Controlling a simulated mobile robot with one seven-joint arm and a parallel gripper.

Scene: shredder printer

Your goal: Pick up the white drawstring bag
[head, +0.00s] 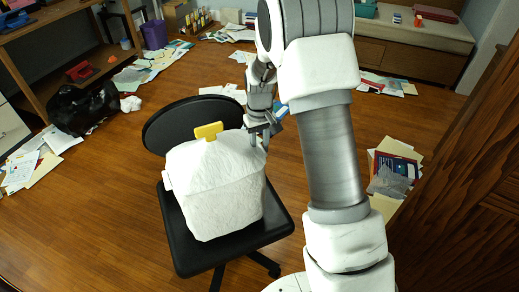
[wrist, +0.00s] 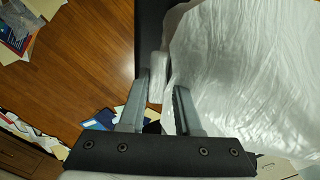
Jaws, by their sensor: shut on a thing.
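The white drawstring bag (head: 220,190) is a bulky, wrinkled white block on the seat of a black office chair (head: 190,255). A yellow tag-like piece (head: 208,131) stands up at its top. My gripper (head: 262,137) is at the bag's upper right back edge in the head view. In the wrist view, my gripper (wrist: 165,95) has a narrow fold of white material between its fingers. The bag's main body (wrist: 245,70) fills the right of that view, beside the right finger. The bag still appears to rest on the seat.
The chair's backrest (head: 190,118) rises behind the bag. A black bag (head: 84,108) and a purple bin (head: 154,35) stand at the left. Papers (head: 400,165) lie scattered on the wooden floor. A dark wooden cabinet (head: 465,190) stands close at the right.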

